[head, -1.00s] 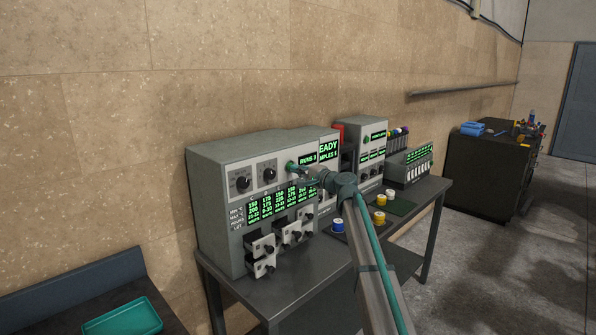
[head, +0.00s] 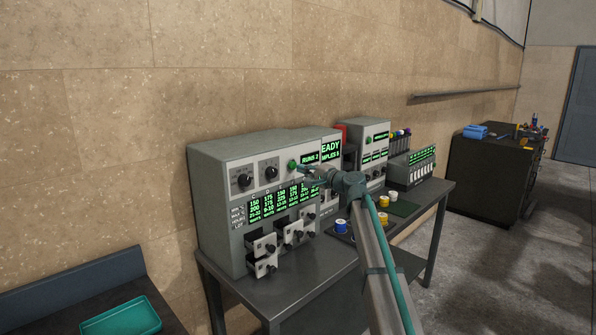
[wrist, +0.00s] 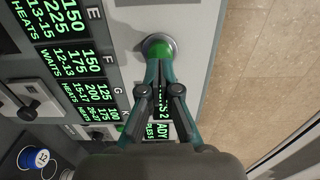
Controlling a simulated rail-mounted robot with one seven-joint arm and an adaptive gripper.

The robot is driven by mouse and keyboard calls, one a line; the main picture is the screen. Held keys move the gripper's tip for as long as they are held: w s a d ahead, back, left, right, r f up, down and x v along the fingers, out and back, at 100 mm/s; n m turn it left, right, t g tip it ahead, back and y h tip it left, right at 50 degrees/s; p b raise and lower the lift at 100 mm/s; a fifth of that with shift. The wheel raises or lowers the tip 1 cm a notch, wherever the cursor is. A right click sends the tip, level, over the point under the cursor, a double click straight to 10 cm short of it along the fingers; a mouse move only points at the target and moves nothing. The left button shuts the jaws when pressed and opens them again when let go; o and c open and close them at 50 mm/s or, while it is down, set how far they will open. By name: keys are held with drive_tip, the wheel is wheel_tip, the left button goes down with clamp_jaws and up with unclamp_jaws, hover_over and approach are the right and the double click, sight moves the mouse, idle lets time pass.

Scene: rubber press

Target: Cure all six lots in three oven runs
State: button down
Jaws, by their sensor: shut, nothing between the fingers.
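The grey oven (head: 215,190) stands on the table, with a green button (head: 292,165), two dials and a lit chart of lot settings on its front. Its display (head: 310,158) reads RUNS 2. Several small drawers (head: 263,246) below the chart stand pulled out. My gripper (head: 305,172) is shut and empty, its tips at the green button; in the wrist view the closed fingers (wrist: 163,85) overlap the button (wrist: 158,50). I cannot tell whether they touch it.
A second machine (head: 366,145) and a unit with a row of white slots (head: 420,168) stand further right on the table (head: 300,290). A teal tray (head: 122,318) lies at lower left. A dark cabinet (head: 490,175) with tools stands at far right.

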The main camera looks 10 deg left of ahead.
drive_tip(key=b+v, duration=0.2)
drive_tip(key=v, duration=0.8)
drive_tip(key=shift+d, duration=0.1)
drive_tip(key=s+d+f+n+g+h, duration=0.25)
drive_tip(key=s+f, duration=0.55)
drive_tip(key=f, duration=1)
drive_tip(key=s+d+f+n+g+h, duration=0.1)
drive_tip(key=s+d+f+g+h, duration=0.25)
drive_tip(key=s+f, duration=0.95)
drive_tip(key=s+d+f+n+g+h, duration=0.2)
drive_tip(key=s+d+f+g+h, duration=0.15)
drive_tip(key=f, duration=1.95)
drive_tip(key=s+d+f+n+g+h, duration=0.1)
drive_tip(key=s+d+f+g, duration=0.15)
drive_tip(key=s+f, duration=0.65)
drive_tip(key=s+d+f+n+g+h, duration=0.15)
drive_tip(key=s+d+f, duration=0.25)
drive_tip(key=s+f, duration=0.5)
drive_tip(key=s+d+f+g+h, duration=0.1)
drive_tip(key=s+d+f+g, duration=0.1)
drive_tip(key=s, duration=1.3)
drive_tip(key=s+d+f+g+h, duration=0.1)
drive_tip(key=s+f, duration=0.3)
drive_tip(key=s, duration=1.1)
drive_tip(key=shift+s+d+g, duration=0.3)
drive_tip(key=shift+d+g, duration=0.2)
drive_tip(key=shift+g, duration=0.35)
